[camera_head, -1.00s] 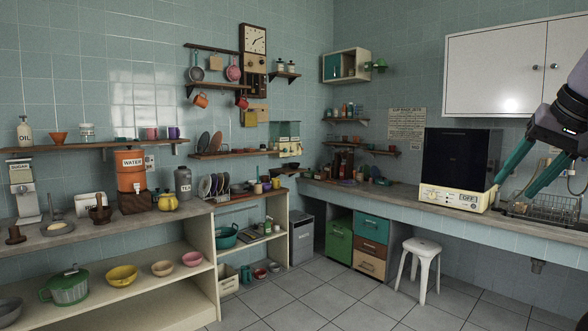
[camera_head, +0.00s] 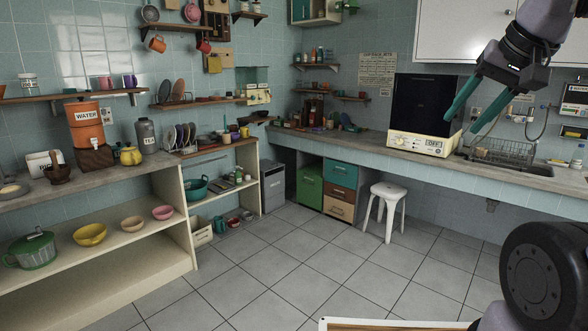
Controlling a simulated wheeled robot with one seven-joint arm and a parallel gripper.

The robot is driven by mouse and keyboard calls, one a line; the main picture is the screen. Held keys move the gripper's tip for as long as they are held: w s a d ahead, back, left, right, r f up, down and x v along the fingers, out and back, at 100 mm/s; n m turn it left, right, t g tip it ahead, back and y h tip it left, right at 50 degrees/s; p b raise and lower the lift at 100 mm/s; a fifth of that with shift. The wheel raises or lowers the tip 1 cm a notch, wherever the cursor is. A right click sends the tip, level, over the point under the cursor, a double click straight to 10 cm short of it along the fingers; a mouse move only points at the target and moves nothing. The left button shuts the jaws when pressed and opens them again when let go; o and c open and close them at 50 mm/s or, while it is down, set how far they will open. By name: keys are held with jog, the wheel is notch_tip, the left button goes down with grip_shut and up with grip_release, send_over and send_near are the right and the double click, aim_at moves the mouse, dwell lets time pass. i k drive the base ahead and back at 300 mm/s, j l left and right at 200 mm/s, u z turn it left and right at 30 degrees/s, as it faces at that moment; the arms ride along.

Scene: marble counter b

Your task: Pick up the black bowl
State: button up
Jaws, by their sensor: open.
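A small dark, bowl-like shape (camera_head: 259,116) sits at the far end of the left-hand counter, near the room's corner. It is too small to tell for sure whether it is the black bowl or a pan. My gripper (camera_head: 461,126) hangs from the upper right with its two long teal fingers apart and nothing between them. It is in the air, well to the right of the dark shape and much nearer to me.
The left unit holds a yellow bowl (camera_head: 90,234), a pink bowl (camera_head: 163,212) and a green lidded pot (camera_head: 31,249). A white stool (camera_head: 388,207) stands by the right counter. The tiled floor (camera_head: 270,270) between is mostly clear. A pale-edged panel (camera_head: 390,325) shows at the bottom.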

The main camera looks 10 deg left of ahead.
aim_at(261, 113)
jog(key=i+j+u, duration=0.1)
jog(key=i+u, duration=0.4)
jog(key=i, duration=4.4)
jog(key=i+z, duration=0.25)
jog(key=i, duration=0.3)
jog(key=i+j+z, duration=0.2)
jog(key=i, duration=0.3)
jog(key=i+j+z, duration=0.25)
jog(key=i, duration=0.25)
